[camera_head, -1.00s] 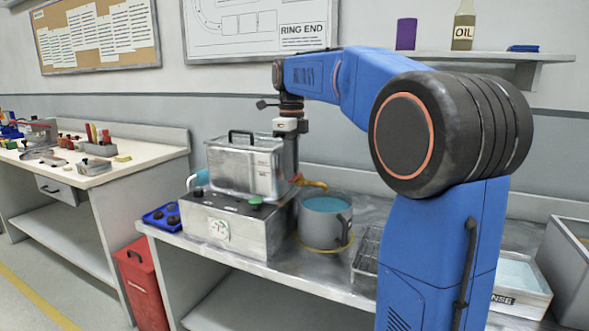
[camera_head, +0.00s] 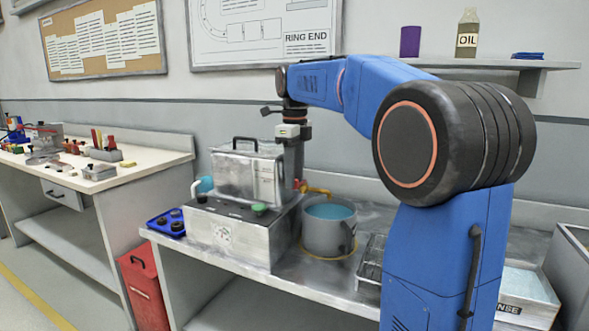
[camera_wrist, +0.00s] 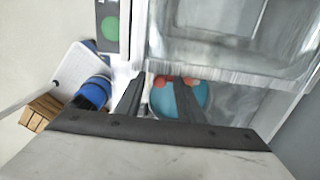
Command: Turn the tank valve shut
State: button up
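The tank (camera_head: 265,177) is a clear-sided metal box with a black top handle, standing on a grey machine base. Its wall also shows in the wrist view (camera_wrist: 230,62). On its right side is a yellow-orange spout (camera_head: 318,191) with a small red part, the valve (camera_head: 301,186). The wrist view shows red-orange valve parts (camera_wrist: 159,81) between and beyond my fingertips. My gripper (camera_wrist: 158,85) points down beside the tank's right wall, with its dark fingers apart. Whether they touch the valve I cannot tell. My gripper's fingertips are partly hidden in the head view.
A grey pot (camera_head: 328,234) of teal liquid stands on the bench under the spout. A green button (camera_head: 259,209) sits on the machine base. A blue tray (camera_head: 168,222) lies left of it. A wire rack (camera_head: 369,262) and rinse tray (camera_head: 522,287) are right.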

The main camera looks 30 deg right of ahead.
notch_tip(320, 180, up, 17)
jog(key=shift+r, duration=0.15)
dwell(0.5)
dwell(0.4)
jog(key=s+a+f+n+t, duration=0.1)
jog(key=s+a+f+n, duration=0.1)
jog(key=s+f+n, duration=0.7)
jog(key=s+a+f+n+t, duration=0.2)
jog(key=s+f+n, duration=0.8)
jog(key=f, duration=0.7)
jog(key=s+a+f+n+t, duration=0.1)
jog(key=s+a+f+n, duration=0.2)
jog(key=s+f+n, duration=0.6)
jog(key=s+f, duration=0.3)
jog(key=s, duration=0.1)
jog(key=shift+a+f+n+t, duration=0.3)
jog(key=shift+f+t, duration=0.1)
